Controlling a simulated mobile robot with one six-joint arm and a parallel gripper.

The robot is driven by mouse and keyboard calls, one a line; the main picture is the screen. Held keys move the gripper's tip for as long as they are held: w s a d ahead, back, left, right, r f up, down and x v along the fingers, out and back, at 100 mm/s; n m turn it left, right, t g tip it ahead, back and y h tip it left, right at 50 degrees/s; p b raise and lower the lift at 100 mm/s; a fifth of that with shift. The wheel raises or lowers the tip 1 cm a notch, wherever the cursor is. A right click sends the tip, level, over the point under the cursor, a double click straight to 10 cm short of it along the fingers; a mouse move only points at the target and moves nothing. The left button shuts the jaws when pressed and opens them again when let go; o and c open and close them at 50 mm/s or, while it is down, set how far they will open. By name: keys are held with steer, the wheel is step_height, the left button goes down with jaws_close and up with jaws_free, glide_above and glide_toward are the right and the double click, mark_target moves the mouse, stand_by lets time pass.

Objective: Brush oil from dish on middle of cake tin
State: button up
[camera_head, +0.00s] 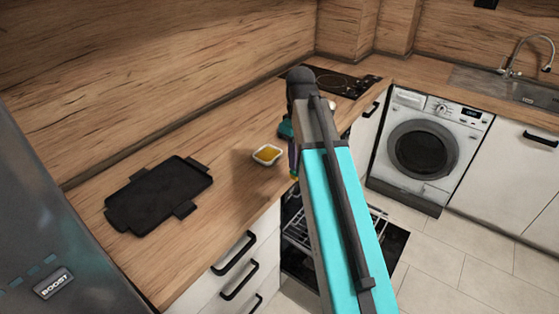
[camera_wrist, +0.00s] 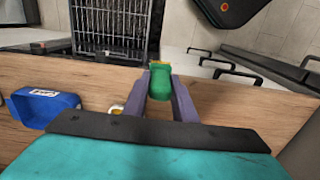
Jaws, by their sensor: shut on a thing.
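The cake tin (camera_head: 158,192), a flat black rectangular tin with side handles, lies on the wooden counter at the left of the head view. In the head view my arm mostly hides the gripper.
A blue container (camera_wrist: 42,107) stands on the counter at the left of the wrist view. An open dishwasher rack (camera_wrist: 110,22) lies below the counter's front edge. A black hob (camera_head: 345,82) is farther back. Bare counter lies between dish and tin.

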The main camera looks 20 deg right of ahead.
steer(key=s+d+m+t+h, duration=0.1)
steer(key=s+d+m+h, duration=0.2)
steer(key=d, duration=1.5)
steer(key=s+d+m, duration=0.4)
steer(key=d, duration=1.4)
steer(key=s+d+r+m+h, duration=0.1)
steer(key=s+d+m+h, duration=0.1)
steer(key=s+d, duration=1.1)
steer(key=s+d+r+m+g+h, duration=0.1)
steer(key=s+d+m, duration=0.3)
steer(key=s+d, duration=0.9)
steer(key=d+r, duration=0.1)
steer(key=d, duration=0.1)
steer(key=shift+s+d+r+m+h, duration=0.15)
steer(key=shift+d+m+h, duration=0.2)
steer(key=shift+m+h, duration=0.05)
